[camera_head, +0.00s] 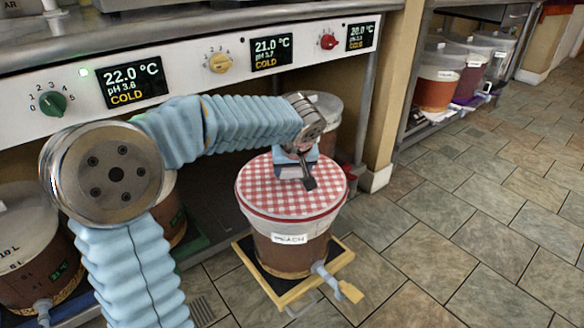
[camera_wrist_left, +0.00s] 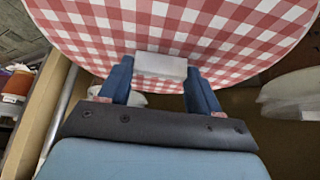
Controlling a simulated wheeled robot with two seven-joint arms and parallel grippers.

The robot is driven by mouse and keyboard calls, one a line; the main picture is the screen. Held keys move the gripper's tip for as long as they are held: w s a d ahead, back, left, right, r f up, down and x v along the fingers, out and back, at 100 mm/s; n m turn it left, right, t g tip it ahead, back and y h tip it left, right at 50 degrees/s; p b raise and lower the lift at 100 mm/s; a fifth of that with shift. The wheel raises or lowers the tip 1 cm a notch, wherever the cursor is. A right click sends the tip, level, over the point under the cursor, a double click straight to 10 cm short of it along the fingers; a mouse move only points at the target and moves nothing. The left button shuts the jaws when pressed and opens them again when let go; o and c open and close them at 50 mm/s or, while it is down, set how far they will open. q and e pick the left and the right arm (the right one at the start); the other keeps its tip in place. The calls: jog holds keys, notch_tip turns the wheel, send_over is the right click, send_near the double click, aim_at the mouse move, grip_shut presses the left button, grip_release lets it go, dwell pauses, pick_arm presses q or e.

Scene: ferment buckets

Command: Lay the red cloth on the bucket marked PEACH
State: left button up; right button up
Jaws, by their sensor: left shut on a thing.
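The red-and-white checked cloth (camera_head: 270,188) lies as a flat round over the top of the bucket marked PEACH (camera_head: 285,258). It looks level and centred on the rim; whether it fully touches the rim I cannot tell. In the left wrist view, the blue fingers stand either side of this white tab (camera_wrist_left: 160,65), against the checked cloth (camera_wrist_left: 225,30). My right gripper is not in view.
The PEACH bucket stands on a yellow-edged base (camera_head: 262,290), its tap (camera_head: 325,278) pointing forward. A control panel (camera_head: 195,65) with knobs and displays is above. Another bucket (camera_head: 328,115) stands behind; a 10 L bucket (camera_head: 30,245) is at left. Tiled floor (camera_head: 450,220) on the right is clear.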

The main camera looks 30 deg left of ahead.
pick_arm(q)
jog(key=shift+f+b, duration=0.15)
jog(key=shift+b, duration=0.4)
dwell(0.8)
jog(key=o, duration=1.1)
jog(key=shift+o, duration=0.9)
notch_tip(320, 180, up, 7)
jog(key=p, duration=0.4)
jog(key=shift+p, duration=0.4)
